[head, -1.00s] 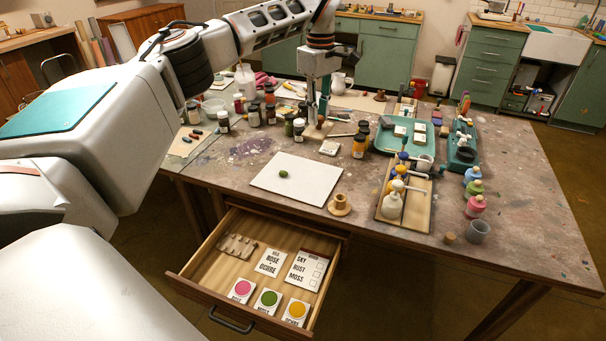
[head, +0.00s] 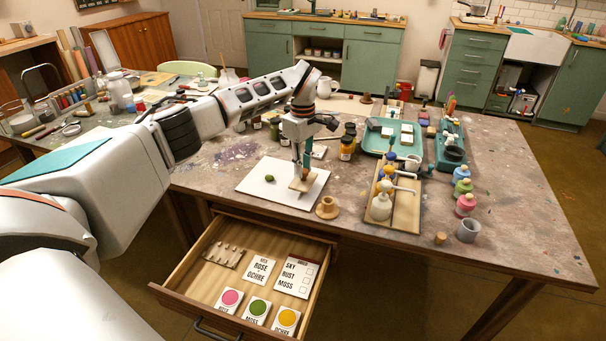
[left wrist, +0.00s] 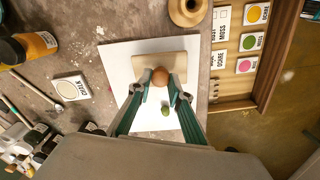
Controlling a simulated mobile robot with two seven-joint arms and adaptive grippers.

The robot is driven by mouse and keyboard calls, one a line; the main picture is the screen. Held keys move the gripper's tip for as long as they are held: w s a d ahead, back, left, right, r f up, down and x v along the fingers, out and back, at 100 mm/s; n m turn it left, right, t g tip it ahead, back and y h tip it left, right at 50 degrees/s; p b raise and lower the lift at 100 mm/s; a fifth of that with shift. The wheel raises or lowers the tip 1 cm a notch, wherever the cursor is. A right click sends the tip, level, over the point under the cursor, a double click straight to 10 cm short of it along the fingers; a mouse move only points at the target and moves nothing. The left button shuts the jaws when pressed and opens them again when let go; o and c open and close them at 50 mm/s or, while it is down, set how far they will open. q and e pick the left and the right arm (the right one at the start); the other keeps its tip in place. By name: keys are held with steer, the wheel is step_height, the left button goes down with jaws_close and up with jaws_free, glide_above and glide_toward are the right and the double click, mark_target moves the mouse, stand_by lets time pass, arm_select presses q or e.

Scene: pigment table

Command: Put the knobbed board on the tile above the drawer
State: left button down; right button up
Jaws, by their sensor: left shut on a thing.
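The knobbed board is a small pale wooden slab (left wrist: 180,64) with a round brown knob (left wrist: 160,75) in the left wrist view. It also shows in the head view (head: 301,185). My left gripper (head: 301,172) points down and is shut on the knob, with its fingertips on either side of it in the left wrist view (left wrist: 160,84). The white tile (head: 258,186) lies on the table above the open drawer (head: 215,285). The board is over the tile's right part; I cannot tell whether it touches. My right gripper is out of view.
A small green lump (head: 269,178) lies on the tile. A wooden spool-like piece (head: 327,207) stands just right of the tile. Jars (head: 347,147) stand behind, and a wooden tray with bottles (head: 405,212) is to the right. The drawer holds cards and colour swatches.

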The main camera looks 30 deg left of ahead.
arm_select(q)
step_height(320, 180, down, 3)
steer(key=shift+r, duration=0.2)
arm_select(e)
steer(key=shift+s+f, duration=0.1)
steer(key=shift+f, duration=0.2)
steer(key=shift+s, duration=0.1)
arm_select(q)
steer(key=c, duration=2.1)
jaws_free()
steer(key=shift+f, duration=0.2)
steer(key=shift+o, duration=1.3)
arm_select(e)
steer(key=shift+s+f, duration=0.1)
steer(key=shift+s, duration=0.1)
arm_select(q)
steer(key=shift+r, duration=0.15)
